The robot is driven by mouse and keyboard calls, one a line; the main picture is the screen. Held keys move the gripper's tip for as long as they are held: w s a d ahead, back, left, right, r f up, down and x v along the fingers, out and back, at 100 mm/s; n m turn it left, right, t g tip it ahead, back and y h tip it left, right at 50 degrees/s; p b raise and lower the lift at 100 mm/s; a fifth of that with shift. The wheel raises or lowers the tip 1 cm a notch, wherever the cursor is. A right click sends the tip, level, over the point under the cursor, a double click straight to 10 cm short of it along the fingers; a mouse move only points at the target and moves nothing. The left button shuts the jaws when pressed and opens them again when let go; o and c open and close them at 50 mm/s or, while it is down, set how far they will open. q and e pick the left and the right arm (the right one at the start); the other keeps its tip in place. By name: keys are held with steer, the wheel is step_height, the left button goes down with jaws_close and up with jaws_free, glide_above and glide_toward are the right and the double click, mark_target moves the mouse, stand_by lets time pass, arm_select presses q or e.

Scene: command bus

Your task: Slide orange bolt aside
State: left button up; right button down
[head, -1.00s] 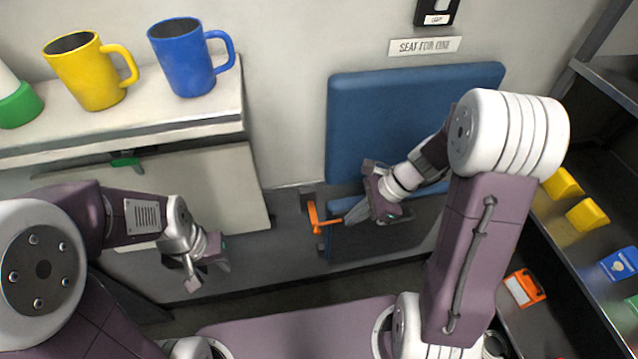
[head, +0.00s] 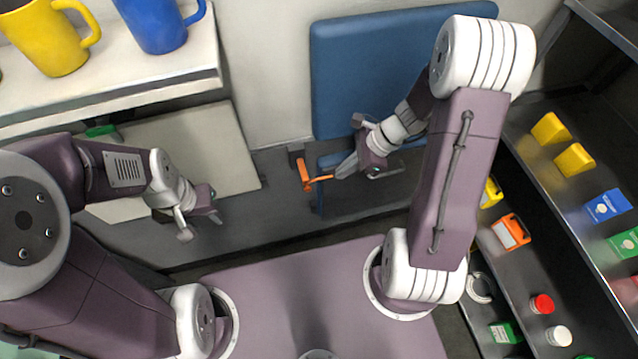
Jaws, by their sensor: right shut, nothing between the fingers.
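The orange bolt (head: 304,171) sits on a dark mount at the lower left edge of the blue seat panel, with its handle sticking out to the right. My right gripper (head: 341,173) is shut and empty, with its fingertips just right of the handle's end. I cannot tell whether they touch it. My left gripper (head: 201,226) hangs in front of the low grey wall, left of the bolt, with its fingers apart and nothing between them.
The blue seat panel (head: 375,60) is upright against the wall behind my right arm. A shelf at upper left holds a yellow mug (head: 50,38) and a blue mug (head: 153,22). A green latch (head: 101,131) is below it. Dark shelves with small items stand at right.

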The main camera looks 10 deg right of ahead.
steer(key=a+r+b+x, duration=0.1)
steer(key=x, duration=0.8)
steer(key=shift+w+a+b, duration=0.2)
steer(key=shift+a+b, duration=0.1)
steer(key=shift+a, duration=0.15)
steer(key=shift+a, duration=0.1)
